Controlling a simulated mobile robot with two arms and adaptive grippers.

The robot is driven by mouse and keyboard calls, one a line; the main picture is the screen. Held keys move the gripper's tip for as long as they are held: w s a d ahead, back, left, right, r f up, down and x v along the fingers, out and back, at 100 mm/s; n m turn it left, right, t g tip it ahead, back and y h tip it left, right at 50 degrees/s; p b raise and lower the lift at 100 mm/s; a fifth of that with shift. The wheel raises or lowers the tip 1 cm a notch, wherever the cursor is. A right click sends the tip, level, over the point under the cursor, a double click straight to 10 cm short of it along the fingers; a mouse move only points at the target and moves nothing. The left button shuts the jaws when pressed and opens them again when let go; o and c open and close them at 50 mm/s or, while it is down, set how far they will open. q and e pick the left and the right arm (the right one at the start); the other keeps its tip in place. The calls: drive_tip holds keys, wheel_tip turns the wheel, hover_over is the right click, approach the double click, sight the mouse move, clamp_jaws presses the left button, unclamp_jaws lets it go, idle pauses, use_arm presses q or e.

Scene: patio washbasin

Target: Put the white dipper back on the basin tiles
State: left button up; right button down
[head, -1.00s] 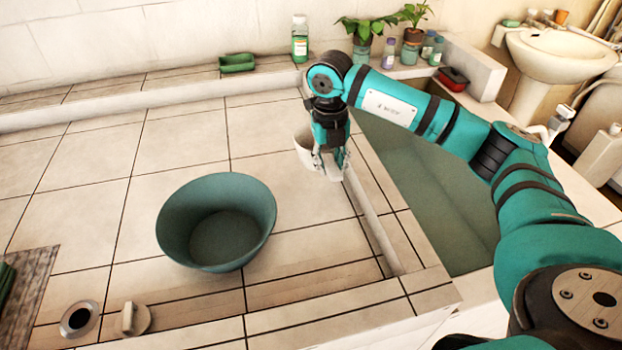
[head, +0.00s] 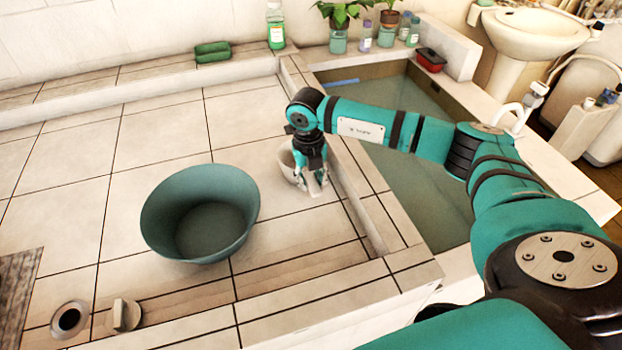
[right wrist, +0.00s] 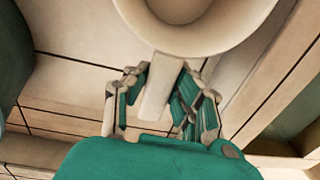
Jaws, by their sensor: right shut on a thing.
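The white dipper (head: 287,163) is low over the basin tiles (head: 262,125), right of the green tub; I cannot tell whether its base touches them. My right gripper (head: 312,182) points down and is shut on the dipper's handle. In the right wrist view the handle (right wrist: 158,100) lies between the fingers (right wrist: 162,90), and the round cup (right wrist: 215,38) is just beyond them. The gripper hides part of the dipper in the head view. My left gripper is not in view.
A green tub (head: 165,215) stands on the tiles to the left. A low tiled ledge (head: 362,215) separates the tiles from the water trough (head: 415,190). A drain (head: 69,319) and a knob (head: 124,314) are at the front left. Bottles and plants line the back.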

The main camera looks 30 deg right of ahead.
drive_tip(key=shift+f, duration=0.1)
drive_tip(key=c, duration=1.1)
unclamp_jaws()
use_arm(q)
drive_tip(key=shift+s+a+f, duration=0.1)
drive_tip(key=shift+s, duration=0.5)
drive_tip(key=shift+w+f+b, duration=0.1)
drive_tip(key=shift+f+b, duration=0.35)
drive_tip(key=shift+b, duration=0.05)
use_arm(e)
drive_tip(key=r, duration=1.2)
drive_tip(key=shift+s+a+r, duration=0.1)
drive_tip(key=shift+a+r, duration=0.05)
drive_tip(key=shift+a, duration=0.15)
